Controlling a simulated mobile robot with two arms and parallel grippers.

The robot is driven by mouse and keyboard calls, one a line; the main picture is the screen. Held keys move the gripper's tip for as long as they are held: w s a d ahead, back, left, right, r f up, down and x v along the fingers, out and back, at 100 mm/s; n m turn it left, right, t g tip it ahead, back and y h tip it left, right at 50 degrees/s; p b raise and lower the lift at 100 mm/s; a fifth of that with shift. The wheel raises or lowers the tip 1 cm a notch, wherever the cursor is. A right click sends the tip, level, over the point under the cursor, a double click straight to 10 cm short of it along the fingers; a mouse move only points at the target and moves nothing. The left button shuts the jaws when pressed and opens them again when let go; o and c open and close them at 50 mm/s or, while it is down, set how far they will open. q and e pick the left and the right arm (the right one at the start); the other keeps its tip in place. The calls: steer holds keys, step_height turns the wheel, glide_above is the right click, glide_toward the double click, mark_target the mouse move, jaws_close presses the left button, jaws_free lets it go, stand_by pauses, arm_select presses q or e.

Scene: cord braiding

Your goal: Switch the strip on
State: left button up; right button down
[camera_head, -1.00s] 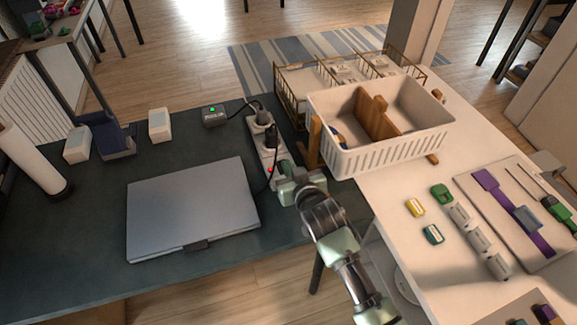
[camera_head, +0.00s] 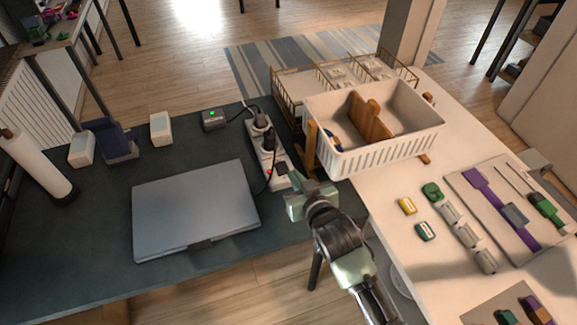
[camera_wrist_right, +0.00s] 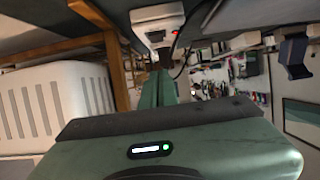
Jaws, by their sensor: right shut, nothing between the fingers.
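The white power strip (camera_head: 266,145) lies on the dark desk, right of the laptop, running away from me. A small red light (camera_head: 269,171) glows near its near end. Black plugs sit in its sockets. The near end of the strip also shows in the right wrist view (camera_wrist_right: 157,15), with the red light at its side. My right gripper (camera_head: 286,174) is shut and empty, beside the strip's near end and pointing at it. It partly covers that end in the head view, and I cannot tell whether it touches. My left gripper is not in view.
A grey closed laptop (camera_head: 195,210) lies left of the strip. A white basket (camera_head: 375,145) stands close on the right, by a wooden post (camera_head: 311,150). A black cord runs along the strip.

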steer(key=shift+f+v, duration=0.15)
steer(key=shift+v, duration=0.7)
steer(key=shift+f+v, duration=0.2)
steer(key=shift+v, duration=0.6)
steer(key=shift+s, duration=0.15)
